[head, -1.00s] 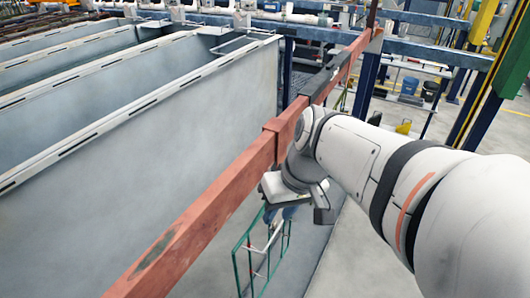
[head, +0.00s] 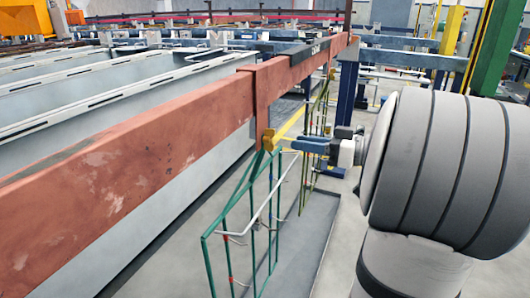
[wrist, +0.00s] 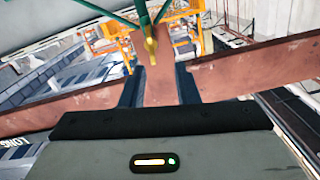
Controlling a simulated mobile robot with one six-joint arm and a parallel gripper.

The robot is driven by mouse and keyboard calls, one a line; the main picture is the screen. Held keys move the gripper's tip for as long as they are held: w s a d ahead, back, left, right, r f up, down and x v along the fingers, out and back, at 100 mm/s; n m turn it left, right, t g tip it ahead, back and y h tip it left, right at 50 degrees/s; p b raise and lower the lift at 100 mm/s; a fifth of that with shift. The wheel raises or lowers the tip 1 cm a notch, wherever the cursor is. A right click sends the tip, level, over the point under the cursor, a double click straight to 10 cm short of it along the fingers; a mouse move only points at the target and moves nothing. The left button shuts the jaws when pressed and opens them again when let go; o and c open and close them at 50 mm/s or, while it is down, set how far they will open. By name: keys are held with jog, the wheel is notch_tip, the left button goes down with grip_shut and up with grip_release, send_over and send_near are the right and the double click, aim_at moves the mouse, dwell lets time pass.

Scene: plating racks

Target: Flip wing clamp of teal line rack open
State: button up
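The teal line rack (head: 253,232), a wire frame with white cross rods, hangs below the reddish bar in the head view. A small brass-yellow wing clamp (head: 269,139) sits at its top, in front of the bar's downward tab. The clamp also shows in the wrist view (wrist: 150,47), in front of the tab, with teal rods meeting above it. My gripper (head: 284,145) is just right of the clamp in the head view. In the wrist view my dark blue fingers (wrist: 158,86) are apart, with nothing held between them. I cannot tell whether they touch the clamp.
The long reddish bar (head: 115,128) runs across in front of the grey tanks (head: 150,85). An olive-green rack (head: 318,130) hangs farther along it. A yellow strip (head: 291,125) shows beside the clamp; I cannot tell what it belongs to.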

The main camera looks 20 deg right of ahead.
jog(key=w+x, duration=0.1)
jog(key=x, duration=0.6)
jog(key=shift+d+t, duration=0.4)
jog(key=shift+d, duration=0.05)
jog(key=shift+s+r, duration=0.1)
jog(key=shift+r, duration=0.05)
jog(key=shift+c, duration=0.3)
grip_shut()
